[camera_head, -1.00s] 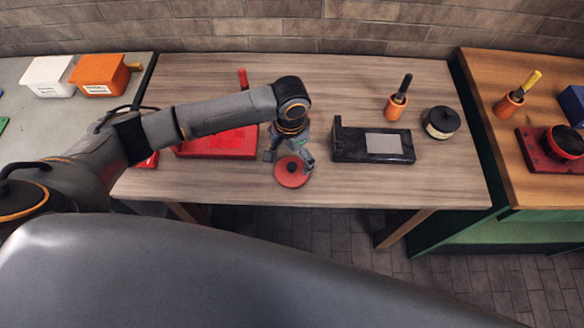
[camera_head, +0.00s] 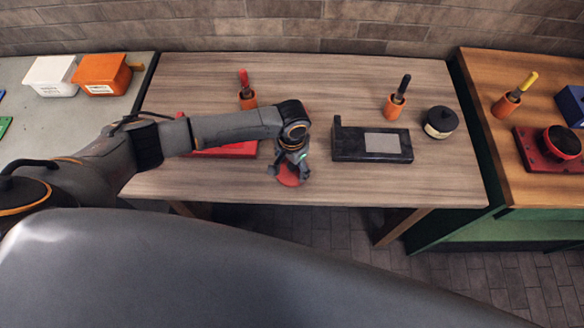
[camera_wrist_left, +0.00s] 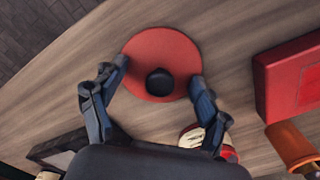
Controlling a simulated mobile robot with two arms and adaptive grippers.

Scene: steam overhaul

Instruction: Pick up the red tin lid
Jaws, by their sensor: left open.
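The red tin lid (camera_head: 288,180) is a flat disc lying near the front edge of the middle wooden table. In the left wrist view the lid (camera_wrist_left: 150,50) shows its round black knob (camera_wrist_left: 160,82). My left gripper (camera_head: 287,171) is open and just above the lid, partly hiding it in the head view. In the left wrist view its two fingers (camera_wrist_left: 160,76) are spread on either side of the knob, with nothing between them held. A round red and cream object (camera_wrist_left: 193,137) shows partly behind the right finger. My right gripper is out of view.
A red block (camera_head: 228,150) lies left of my gripper. A black fixture with a grey plate (camera_head: 383,143) stands right. Orange holders with a red handle (camera_head: 248,100) and a black handle (camera_head: 394,108) stand behind. A black-topped tin (camera_head: 440,123) is at the right.

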